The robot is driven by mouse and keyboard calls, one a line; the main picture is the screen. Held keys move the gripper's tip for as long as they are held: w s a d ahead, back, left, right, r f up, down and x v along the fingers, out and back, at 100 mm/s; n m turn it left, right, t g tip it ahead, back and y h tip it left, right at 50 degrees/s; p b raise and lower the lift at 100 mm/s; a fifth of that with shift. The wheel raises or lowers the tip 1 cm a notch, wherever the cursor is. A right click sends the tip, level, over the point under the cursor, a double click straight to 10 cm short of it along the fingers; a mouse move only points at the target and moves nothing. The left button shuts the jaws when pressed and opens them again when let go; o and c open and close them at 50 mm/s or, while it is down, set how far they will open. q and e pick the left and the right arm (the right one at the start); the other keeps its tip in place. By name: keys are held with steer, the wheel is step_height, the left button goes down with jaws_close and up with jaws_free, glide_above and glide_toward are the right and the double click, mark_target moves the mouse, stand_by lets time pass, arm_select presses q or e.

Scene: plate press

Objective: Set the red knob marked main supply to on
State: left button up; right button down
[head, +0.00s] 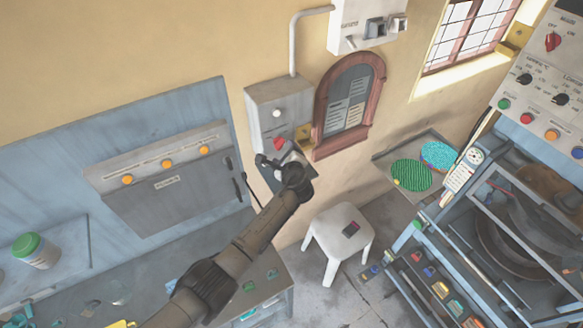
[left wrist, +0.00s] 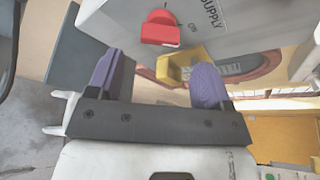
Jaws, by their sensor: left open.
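The red knob (head: 279,144) sits on the front of a grey wall box (head: 275,98), below a pale round lamp (head: 276,113). In the left wrist view the knob (left wrist: 160,28) is close, with the words SUPPLY and ON printed beside it. Its raised grip shows, but I cannot tell for sure which mark it points to. My left gripper (head: 268,163) is just below the knob in the head view. In the left wrist view my left gripper (left wrist: 157,75) has its purple fingers apart, nothing between them, and the knob beyond the tips. My right gripper is not in view.
A yellow holder (head: 305,134) is fixed beside the box, next to a red-framed arched notice board (head: 349,104). A white stool (head: 339,232) stands below. A sloped panel with orange lamps (head: 167,163) is at left. The press (head: 510,235) stands at right.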

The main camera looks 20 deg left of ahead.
arm_select(q)
steer(key=v, duration=0.9)
steer(key=shift+b, duration=0.4)
stand_by(0.4)
steer(key=s+r+n+g+h, duration=0.2)
steer(key=s+r+n+h, duration=0.55)
steer(key=s+n, duration=0.7)
steer(key=s+a+f+n+g, duration=0.1)
steer(key=s+a+f+g, duration=0.1)
steer(key=s+f, duration=0.3)
steer(key=s+a+f+n+g+p, duration=0.1)
steer(key=s+f, duration=0.5)
steer(key=s, duration=0.8)
steer(key=s+a+f+n+g+p, duration=0.1)
steer(key=s+a+f+n+g, duration=0.1)
steer(key=s+f, duration=0.4)
steer(key=s+g, duration=0.1)
steer(key=s, duration=0.3)
steer(key=shift+a+f+g, duration=0.2)
steer(key=shift+a+g, duration=0.1)
steer(key=shift+a, duration=0.1)
